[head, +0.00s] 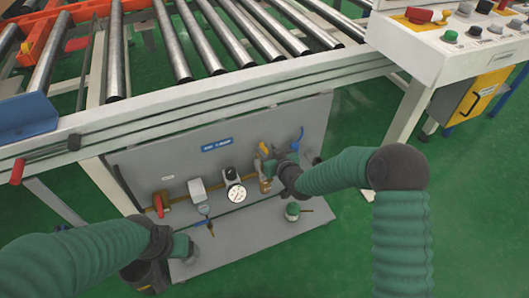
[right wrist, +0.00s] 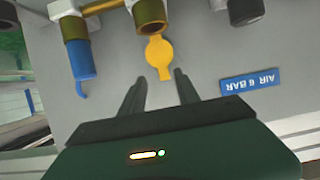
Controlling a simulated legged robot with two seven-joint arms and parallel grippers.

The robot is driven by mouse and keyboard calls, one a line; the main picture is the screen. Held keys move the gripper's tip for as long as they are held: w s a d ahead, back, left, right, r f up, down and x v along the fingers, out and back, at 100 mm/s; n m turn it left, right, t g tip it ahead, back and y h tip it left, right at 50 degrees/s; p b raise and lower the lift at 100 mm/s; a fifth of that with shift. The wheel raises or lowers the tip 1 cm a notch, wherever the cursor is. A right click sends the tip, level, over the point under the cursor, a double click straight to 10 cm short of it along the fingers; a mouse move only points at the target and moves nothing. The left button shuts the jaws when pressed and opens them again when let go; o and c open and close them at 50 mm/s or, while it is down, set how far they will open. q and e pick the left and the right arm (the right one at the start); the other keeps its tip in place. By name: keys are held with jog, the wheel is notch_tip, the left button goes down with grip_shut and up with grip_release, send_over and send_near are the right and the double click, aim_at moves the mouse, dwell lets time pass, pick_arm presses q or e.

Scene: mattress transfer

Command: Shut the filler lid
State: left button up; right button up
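The yellow filler lid (right wrist: 159,52) is a round flap with a tab, standing open beside the brass filler neck (right wrist: 150,14) in the right wrist view. In the head view the lid (head: 263,149) is small and partly blocked by my right gripper (head: 274,152). In the right wrist view my right gripper (right wrist: 160,76) is open, its two dark fingers apart. The lid's tab lies just ahead of the gap between the fingertips; contact is not visible. My left gripper (head: 203,224) is low at the left, by the grey panel; its fingers are unclear.
A blue label (right wrist: 250,82) is on the grey panel (head: 215,170). The roller conveyor (head: 200,45) is above; green floor is open at right.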

aim_at(262, 145)
jog(key=shift+w+a+f+b, duration=0.25)
jog(key=shift+w+a, duration=0.15)
jog(key=shift+w, duration=0.2)
jog(key=shift+w+a+f+b, duration=0.1)
jog(key=shift+w+a+f, duration=0.15)
jog(key=shift+w+a, duration=0.35)
jog(key=shift+w, duration=0.2)
jog(key=shift+d, duration=0.2)
jog(key=shift+c, duration=1.4)
grip_shut()
